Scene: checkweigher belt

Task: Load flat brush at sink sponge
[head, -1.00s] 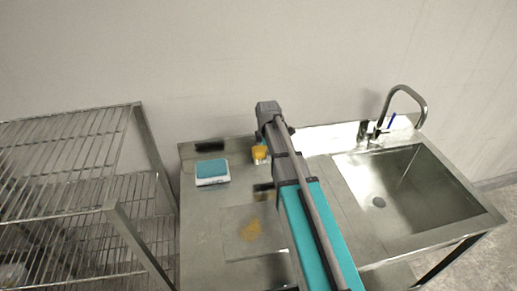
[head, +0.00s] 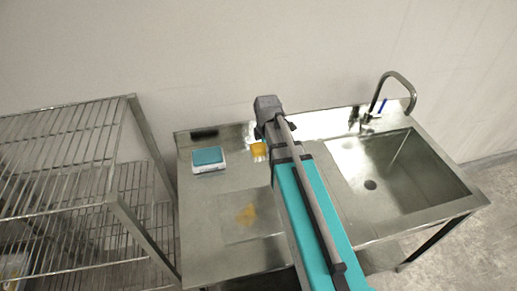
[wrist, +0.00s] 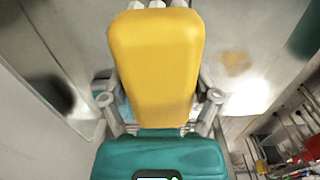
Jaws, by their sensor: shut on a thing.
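A yellow-bodied tool, seemingly the flat brush (head: 258,149), is at the end of my arm. In the wrist view the yellow body (wrist: 157,65) fills the middle, between the two grey fingers of my gripper (wrist: 160,105), which is shut on it. White tips show past its far end; they may be bristles. The sponge (head: 208,154), a white block with a teal top, lies on the counter's back left, apart from the brush and to its left. In the wrist view, light-blue bits show behind the yellow body; I cannot tell what they are.
A yellow smear (head: 246,213) marks the steel counter (head: 205,235); it also shows in the wrist view (wrist: 235,63). The sink (head: 410,180) with its tap (head: 397,74) is on the right. A wire rack (head: 60,170) stands close on the left. The wall is behind.

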